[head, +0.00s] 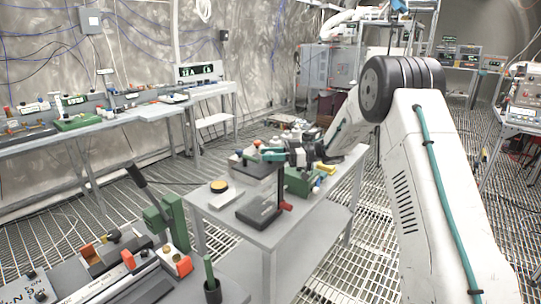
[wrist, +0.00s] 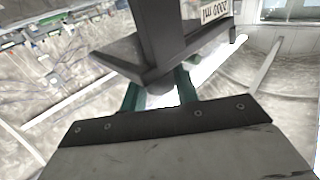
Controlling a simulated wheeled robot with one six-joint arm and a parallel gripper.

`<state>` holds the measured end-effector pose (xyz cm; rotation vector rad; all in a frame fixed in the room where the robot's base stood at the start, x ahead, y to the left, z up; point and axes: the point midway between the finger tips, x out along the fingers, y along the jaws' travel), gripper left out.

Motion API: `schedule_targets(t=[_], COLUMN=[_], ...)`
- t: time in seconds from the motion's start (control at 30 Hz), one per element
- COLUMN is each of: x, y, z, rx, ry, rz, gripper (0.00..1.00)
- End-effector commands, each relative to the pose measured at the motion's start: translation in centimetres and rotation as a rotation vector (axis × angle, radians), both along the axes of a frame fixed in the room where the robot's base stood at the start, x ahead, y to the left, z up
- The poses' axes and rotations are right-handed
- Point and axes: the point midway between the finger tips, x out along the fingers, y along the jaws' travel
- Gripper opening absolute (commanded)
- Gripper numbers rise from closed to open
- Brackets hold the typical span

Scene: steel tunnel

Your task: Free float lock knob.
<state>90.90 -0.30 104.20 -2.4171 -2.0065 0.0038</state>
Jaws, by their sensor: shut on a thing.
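A dark stand with a flat black base (head: 259,213) and an upright post stands on the grey table, with a small red part (head: 286,207) low on its right side. In the wrist view, a dark bracket (wrist: 160,35) with a "2000 ml" label fills the top middle. My gripper (head: 273,155) has teal fingers and is at the top of the post. In the wrist view my gripper (wrist: 160,88) reaches up under the bracket, shut on what I take to be the float lock knob. The bracket hides the fingertips and most of the knob.
The grey table (head: 240,228) also holds a yellow-topped round button (head: 219,186) and a green block (head: 302,182). A nearer bench with green, orange and black fittings is at lower left. A long workbench runs along the left wall. Metal grating covers the floor.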

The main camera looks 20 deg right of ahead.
Motion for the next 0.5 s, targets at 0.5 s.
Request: schedule_targets(t=[0.5], x=[0.12], y=[0.05], z=[0.05], rx=[0.001], ry=[-0.003], rz=[0.358], gripper=[0.08])
